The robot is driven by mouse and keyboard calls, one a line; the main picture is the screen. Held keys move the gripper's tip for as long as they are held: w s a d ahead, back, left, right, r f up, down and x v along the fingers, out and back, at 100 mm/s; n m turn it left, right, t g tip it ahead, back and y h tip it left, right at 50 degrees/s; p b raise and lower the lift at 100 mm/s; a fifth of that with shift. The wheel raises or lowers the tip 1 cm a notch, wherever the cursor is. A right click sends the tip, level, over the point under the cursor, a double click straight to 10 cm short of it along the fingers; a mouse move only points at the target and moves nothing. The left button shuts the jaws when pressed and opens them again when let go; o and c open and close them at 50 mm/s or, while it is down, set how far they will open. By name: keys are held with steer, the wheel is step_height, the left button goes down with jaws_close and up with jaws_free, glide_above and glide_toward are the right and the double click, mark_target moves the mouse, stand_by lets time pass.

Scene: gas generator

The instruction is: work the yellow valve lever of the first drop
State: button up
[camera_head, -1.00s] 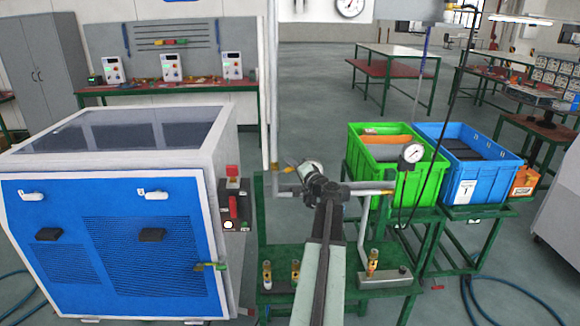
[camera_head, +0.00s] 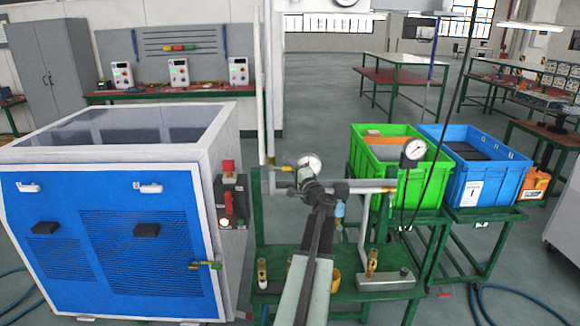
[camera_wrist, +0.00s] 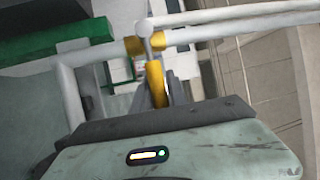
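In the head view my arm reaches up from the bottom centre, and my gripper (camera_head: 312,184) is at the pipework, just below a round gauge (camera_head: 310,163). In the wrist view a yellow lever (camera_wrist: 155,80) stands just beyond my gripper's dark front edge, below a grey pipe (camera_wrist: 225,29) with yellow collars.
A blue-fronted cabinet (camera_head: 150,255) stands at the left, with red switches (camera_head: 228,198) on its side. A green stand (camera_head: 262,235) carries the pipework and small brass fittings. A green crate (camera_head: 375,190) and a blue crate (camera_head: 460,190) stand at the right. A dark hose hangs beside the pipework.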

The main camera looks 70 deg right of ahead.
steer(key=o, duration=0.3)
steer(key=shift+w, duration=0.1)
steer(key=shift+f, duration=0.1)
steer(key=b+v, duration=0.1)
steer(key=v, duration=0.7)
steer(key=shift+d, duration=0.1)
